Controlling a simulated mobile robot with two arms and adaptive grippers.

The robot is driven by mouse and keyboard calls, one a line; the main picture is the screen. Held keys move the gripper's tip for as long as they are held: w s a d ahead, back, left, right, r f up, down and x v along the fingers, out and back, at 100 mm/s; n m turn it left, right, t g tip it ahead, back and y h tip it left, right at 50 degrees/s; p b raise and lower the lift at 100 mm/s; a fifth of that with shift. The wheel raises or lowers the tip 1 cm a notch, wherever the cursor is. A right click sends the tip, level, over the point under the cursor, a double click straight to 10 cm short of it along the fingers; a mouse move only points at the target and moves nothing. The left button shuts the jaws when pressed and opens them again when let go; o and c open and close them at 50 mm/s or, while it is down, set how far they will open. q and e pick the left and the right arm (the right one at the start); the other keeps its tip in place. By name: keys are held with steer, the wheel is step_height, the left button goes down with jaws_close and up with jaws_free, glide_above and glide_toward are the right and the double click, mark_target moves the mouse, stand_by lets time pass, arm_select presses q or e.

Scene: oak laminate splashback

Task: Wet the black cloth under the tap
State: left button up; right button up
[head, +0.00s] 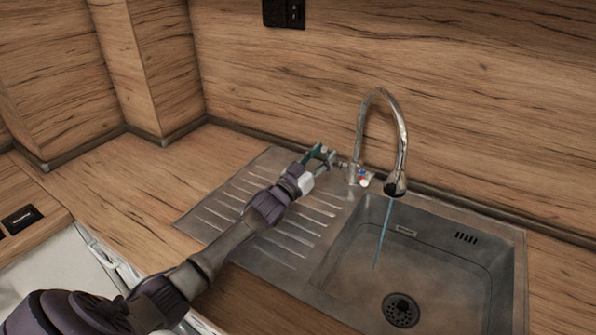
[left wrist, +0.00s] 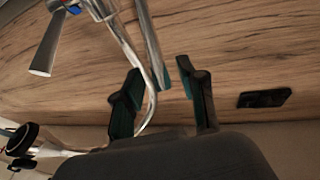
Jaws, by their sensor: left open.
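The chrome tap (head: 401,130) stands behind the sink (head: 420,240) with its spout over the basin. A thin blue stream of water (head: 383,232) runs from the spout down into the basin. My left gripper (head: 321,156) is open, just left of the tap's base and lever, above the drainboard. In the left wrist view, the fingers of my gripper (left wrist: 163,88) are apart, and the tap's curved neck (left wrist: 151,60) shows behind and between them. The tap lever (left wrist: 46,47) is at the upper left there. The black cloth is not visible in either view. My right gripper is not in view.
The ribbed metal drainboard (head: 262,215) lies left of the basin, under my left arm. A wooden splashback (head: 290,80) rises close behind the tap and carries a black socket (head: 284,13). The wooden counter (head: 150,185) to the left is clear.

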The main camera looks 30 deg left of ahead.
arm_select(q)
steer(key=s+a, duration=0.2)
steer(key=s, duration=1.3)
steer(key=shift+a+f, duration=0.15)
steer(key=shift+f, duration=0.25)
